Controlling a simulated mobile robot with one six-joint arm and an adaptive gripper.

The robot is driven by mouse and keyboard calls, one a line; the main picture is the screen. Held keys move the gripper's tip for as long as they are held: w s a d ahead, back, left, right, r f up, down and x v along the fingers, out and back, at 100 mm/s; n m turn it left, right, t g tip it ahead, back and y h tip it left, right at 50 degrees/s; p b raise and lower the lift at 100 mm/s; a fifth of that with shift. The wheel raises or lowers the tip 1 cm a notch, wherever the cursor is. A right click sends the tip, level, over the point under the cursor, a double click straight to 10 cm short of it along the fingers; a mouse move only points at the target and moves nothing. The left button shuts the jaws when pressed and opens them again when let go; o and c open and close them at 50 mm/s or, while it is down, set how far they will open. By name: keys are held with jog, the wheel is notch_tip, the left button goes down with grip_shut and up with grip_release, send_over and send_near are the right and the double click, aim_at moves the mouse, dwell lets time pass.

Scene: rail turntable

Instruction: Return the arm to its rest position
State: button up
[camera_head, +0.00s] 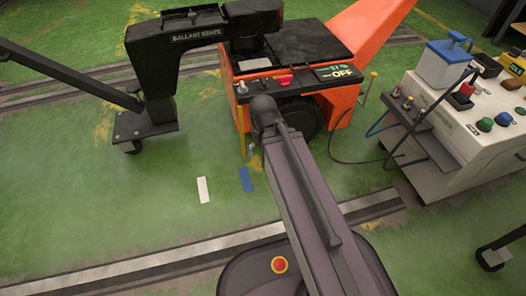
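My arm reaches from the bottom of the camera_head view up to a dark rounded joint in front of the orange cart (346,106). Whatever lies beyond that joint is hidden behind it or too small to make out, and I cannot identify my gripper. The cart has a black top, a dark wheel, and a front panel (285,84) with a red knob and a display reading OFF. The arm joint overlaps the cart's front in the picture; I cannot tell whether they touch.
A white control cabinet (482,155) with coloured buttons and a blue-topped container (445,62) is on the right. White (203,190) and blue (246,180) floor strips lie on open green floor. Rails cross the floor.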

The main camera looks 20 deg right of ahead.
jog(key=shift+r, duration=0.1)
notch_tip(320, 180, up, 55)
jog(key=p, duration=5.5)
